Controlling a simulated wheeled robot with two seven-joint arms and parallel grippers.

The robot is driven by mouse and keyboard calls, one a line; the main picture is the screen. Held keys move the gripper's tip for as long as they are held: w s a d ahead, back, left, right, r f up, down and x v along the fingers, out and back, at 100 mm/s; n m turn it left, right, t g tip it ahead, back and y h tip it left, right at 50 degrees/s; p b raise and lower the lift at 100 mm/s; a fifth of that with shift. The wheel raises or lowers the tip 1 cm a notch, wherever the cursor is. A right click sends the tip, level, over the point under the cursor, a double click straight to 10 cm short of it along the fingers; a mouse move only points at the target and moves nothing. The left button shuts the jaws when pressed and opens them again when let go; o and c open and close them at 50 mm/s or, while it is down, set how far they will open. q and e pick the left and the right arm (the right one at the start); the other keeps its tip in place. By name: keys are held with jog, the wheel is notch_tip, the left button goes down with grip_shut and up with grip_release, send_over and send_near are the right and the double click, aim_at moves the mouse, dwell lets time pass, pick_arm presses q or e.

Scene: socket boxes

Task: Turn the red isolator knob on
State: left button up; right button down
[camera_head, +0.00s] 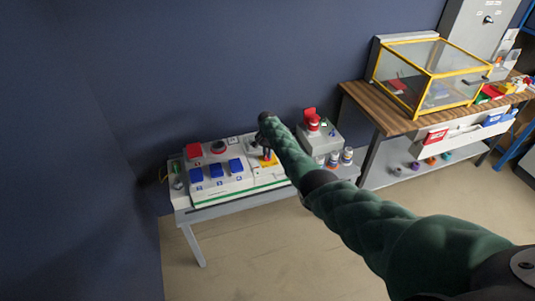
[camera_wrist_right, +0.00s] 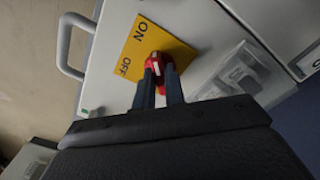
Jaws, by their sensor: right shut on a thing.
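The red isolator knob (camera_wrist_right: 168,66) sits on a yellow plate (camera_wrist_right: 138,42) marked ON and OFF, on a pale panel in the right wrist view. My right gripper (camera_wrist_right: 161,78) is shut on the red knob, one finger on each side of it. The knob's white mark shows between the fingers. In the head view a little of the yellow plate (camera_head: 268,160) shows below my right gripper (camera_head: 267,152), and the knob is hidden there. My left gripper is in neither view.
The white bench (camera_head: 228,204) carries blue-lidded socket boxes (camera_head: 215,171) left of my right arm. A red-topped box (camera_head: 312,122) stands to the right. In the wrist view a clear-covered part (camera_wrist_right: 240,75) and a grey handle (camera_wrist_right: 68,45) flank the plate.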

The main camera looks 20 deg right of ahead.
jog(key=shift+r, duration=0.1)
jog(key=c, duration=1.5)
grip_release()
jog(key=shift+o, duration=0.2)
